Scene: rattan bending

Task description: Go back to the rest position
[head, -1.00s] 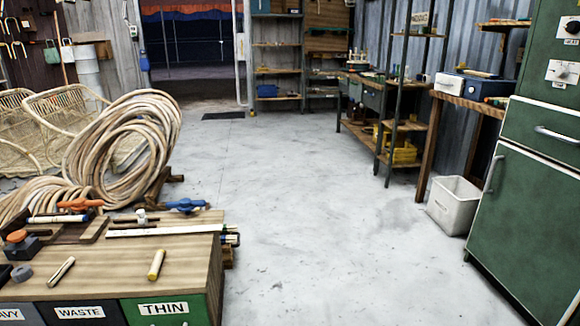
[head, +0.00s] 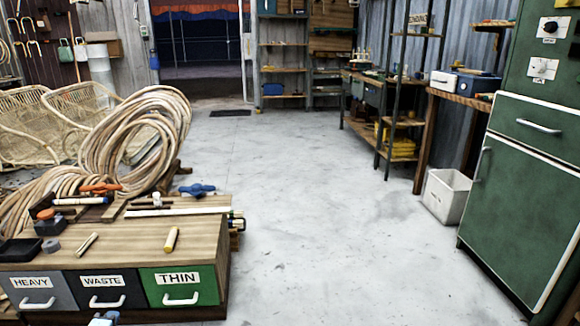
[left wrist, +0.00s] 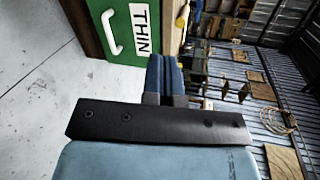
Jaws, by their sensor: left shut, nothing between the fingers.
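My left gripper (head: 104,318) just shows at the bottom edge of the head view, low in front of the workbench drawers. In the left wrist view its two blue fingers (left wrist: 165,66) lie together, shut with nothing between them. The green THIN drawer (left wrist: 120,30) is beyond and to the left of the fingers in that view. My right gripper is not in view.
The wooden bench top (head: 130,240) carries tools and short rattan pieces. Its HEAVY, WASTE and THIN drawers (head: 180,287) are shut. A rattan coil (head: 95,140) stands behind. A green cabinet (head: 520,200) is at right. The floor (head: 310,220) between is clear.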

